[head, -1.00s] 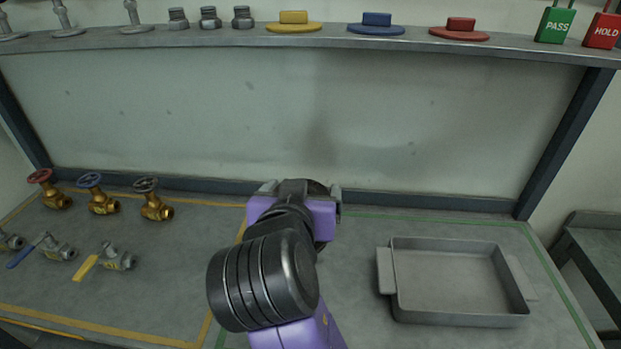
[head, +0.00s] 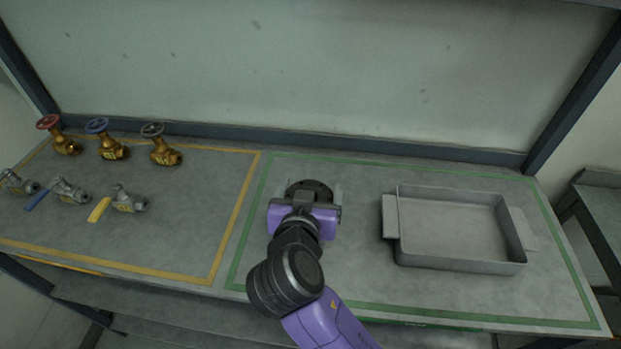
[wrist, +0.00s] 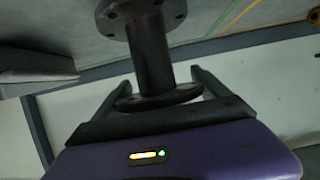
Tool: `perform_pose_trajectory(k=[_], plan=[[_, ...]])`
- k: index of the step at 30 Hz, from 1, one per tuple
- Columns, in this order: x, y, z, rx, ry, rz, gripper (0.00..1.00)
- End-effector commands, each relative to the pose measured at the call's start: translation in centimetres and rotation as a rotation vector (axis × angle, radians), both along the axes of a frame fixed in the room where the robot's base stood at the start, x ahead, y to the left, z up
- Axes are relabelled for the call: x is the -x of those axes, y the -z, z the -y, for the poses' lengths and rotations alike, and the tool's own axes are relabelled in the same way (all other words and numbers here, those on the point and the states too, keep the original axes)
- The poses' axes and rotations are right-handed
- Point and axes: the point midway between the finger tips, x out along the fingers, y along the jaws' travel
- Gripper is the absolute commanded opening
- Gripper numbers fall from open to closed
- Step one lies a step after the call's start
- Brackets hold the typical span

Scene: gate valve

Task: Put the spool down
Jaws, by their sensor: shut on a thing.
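The spool is a dark pipe piece with a round bolted flange at each end. In the head view its dark flange (head: 311,187) shows just beyond my gripper, over the left part of the green-outlined area; the rest is hidden. In the wrist view the spool (wrist: 150,52) stands out from between the fingers, its far flange toward the grey bench top. I cannot tell whether that flange touches the bench. My gripper (head: 312,192) is shut on the spool; the fingers (wrist: 163,90) lie either side of it near the closer flange.
A grey tray (head: 400,256) stands to the right inside the green outline. Brass valves (head: 113,150) and lever valves (head: 126,201) stand in the yellow-outlined area at left. A back panel (head: 330,75) rises behind. Bench between my gripper and the tray is clear.

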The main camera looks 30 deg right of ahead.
Motion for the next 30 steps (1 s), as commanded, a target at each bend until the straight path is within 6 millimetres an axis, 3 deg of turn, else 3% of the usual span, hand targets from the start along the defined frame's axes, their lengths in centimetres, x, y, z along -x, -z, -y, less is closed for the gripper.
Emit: perform_pose_trajectory(k=[6,18,19,21,30], plan=[[0.0,1.3,0.0,-0.001,0.0,0.007,0.12],[-0.1,1.7,0.0,0.0,0.0,0.007,0.12],[0.0,1.9,0.0,-0.001,-0.001,0.001,0.91],[0.0,1.8,0.0,-0.001,-0.001,0.001,1.0],[0.0,1.4,0.0,-0.001,-0.001,0.001,1.0]])
